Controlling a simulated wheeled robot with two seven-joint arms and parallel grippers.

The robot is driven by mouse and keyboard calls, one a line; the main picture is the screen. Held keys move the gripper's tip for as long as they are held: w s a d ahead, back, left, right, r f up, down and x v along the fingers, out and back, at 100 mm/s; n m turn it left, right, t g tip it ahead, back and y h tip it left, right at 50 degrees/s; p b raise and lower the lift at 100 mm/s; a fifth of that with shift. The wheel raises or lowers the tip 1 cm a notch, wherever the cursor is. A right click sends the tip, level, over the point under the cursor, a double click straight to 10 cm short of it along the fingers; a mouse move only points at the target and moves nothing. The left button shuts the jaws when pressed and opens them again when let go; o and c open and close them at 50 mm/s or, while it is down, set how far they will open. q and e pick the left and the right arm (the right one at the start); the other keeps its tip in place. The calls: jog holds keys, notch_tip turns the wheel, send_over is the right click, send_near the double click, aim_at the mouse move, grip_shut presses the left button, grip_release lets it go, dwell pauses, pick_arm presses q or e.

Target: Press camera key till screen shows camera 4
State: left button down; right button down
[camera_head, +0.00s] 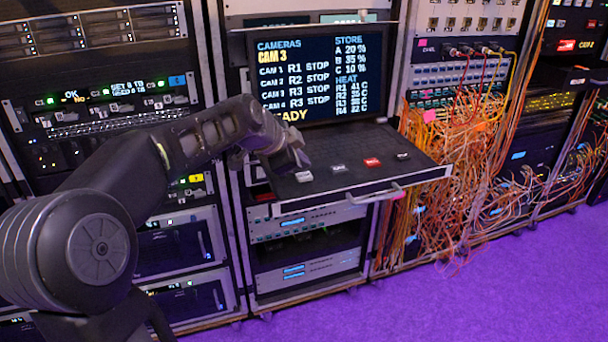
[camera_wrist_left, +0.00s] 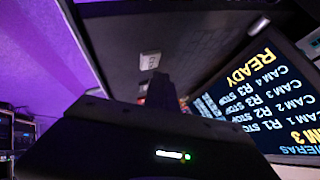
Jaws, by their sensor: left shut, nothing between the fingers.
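The screen (camera_head: 318,75) stands above a pulled-out drawer and reads CAMERAS, CAM 3 in yellow, a list of CAM 1 to CAM 4 each with STOP, and READY. On the drawer (camera_head: 350,182) sits a row of keys: a white key (camera_head: 304,177), a grey key (camera_head: 338,168), a red key (camera_head: 372,162) and a dark key with a pale top (camera_head: 402,155). My left gripper (camera_head: 297,161) is shut and empty, just behind and above the white key. In the left wrist view the white key (camera_wrist_left: 150,60) lies just beyond the dark fingertips (camera_wrist_left: 160,82); its lettering is too small to read surely. Contact cannot be told.
A handle (camera_head: 378,195) runs along the drawer's front edge. Orange cables (camera_head: 450,170) hang thickly from the rack at the right, close to the drawer. Racks of equipment (camera_head: 100,110) stand at the left. The purple floor (camera_head: 440,305) in front is clear.

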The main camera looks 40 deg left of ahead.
aim_at(301, 177)
pick_arm(q)
jog(key=shift+r+p, duration=1.4)
jog(key=shift+r, duration=1)
dwell(1.9)
jog(key=shift+r+p, duration=0.3)
notch_tip(301, 177, up, 3)
jog(key=n+y+p, duration=0.1)
jog(key=n+p, duration=0.8)
jog(key=n, duration=1)
jog(key=shift+r, duration=0.1)
jog(key=shift+d, duration=0.1)
notch_tip(301, 177, down, 9)
jog(key=b, duration=0.6)
jog(key=shift+b, duration=0.4)
